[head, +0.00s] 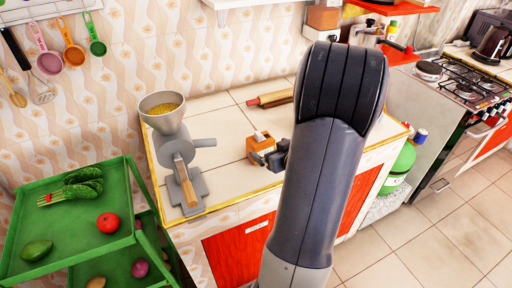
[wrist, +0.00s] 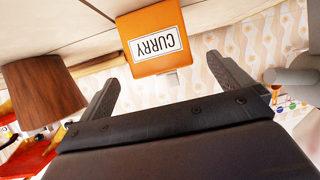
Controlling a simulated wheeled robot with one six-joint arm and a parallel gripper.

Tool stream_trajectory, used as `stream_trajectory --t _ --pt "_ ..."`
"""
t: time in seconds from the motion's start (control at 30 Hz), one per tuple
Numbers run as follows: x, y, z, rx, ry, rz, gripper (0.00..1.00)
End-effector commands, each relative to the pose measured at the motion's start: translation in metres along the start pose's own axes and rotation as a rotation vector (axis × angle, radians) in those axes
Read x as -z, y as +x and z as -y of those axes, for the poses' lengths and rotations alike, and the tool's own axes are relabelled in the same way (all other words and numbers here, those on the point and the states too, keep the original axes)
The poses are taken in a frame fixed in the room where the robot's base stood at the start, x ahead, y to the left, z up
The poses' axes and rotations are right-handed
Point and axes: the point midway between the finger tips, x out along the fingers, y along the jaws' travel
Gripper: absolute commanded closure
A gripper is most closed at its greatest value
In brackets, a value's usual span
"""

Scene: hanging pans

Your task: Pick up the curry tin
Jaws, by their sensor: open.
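In the wrist view the tin (wrist: 154,40) appears upside down, with a white label reading CURRY facing me. My gripper (wrist: 168,75) is open and empty. The tin lies ahead of the fingers, within the width of the gap but nearer the left finger in that view. In the head view my gripper (head: 277,156) shows as a dark part right beside the tin. The rest of it is hidden by my arm.
A grey grinder (head: 178,150) with a wooden handle stands left of the tin. A rolling pin (head: 270,99) lies behind it. The wrist view shows a brown wooden round object (wrist: 43,90) at left. A green cart (head: 75,222) holds vegetables. Bare counter lies between grinder and tin.

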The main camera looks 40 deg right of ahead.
Motion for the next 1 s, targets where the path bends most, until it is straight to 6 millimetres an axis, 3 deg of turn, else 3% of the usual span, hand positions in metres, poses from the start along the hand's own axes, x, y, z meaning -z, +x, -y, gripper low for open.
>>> stream_trajectory --t 0.6,0.9,1.0 --pt "-0.003 0.066 0.002 -0.001 0.000 0.002 0.02" --pt "-0.003 0.070 0.001 -0.003 -0.001 0.001 0.02" --pt "-0.003 0.070 0.001 -0.003 -0.001 0.001 0.10"
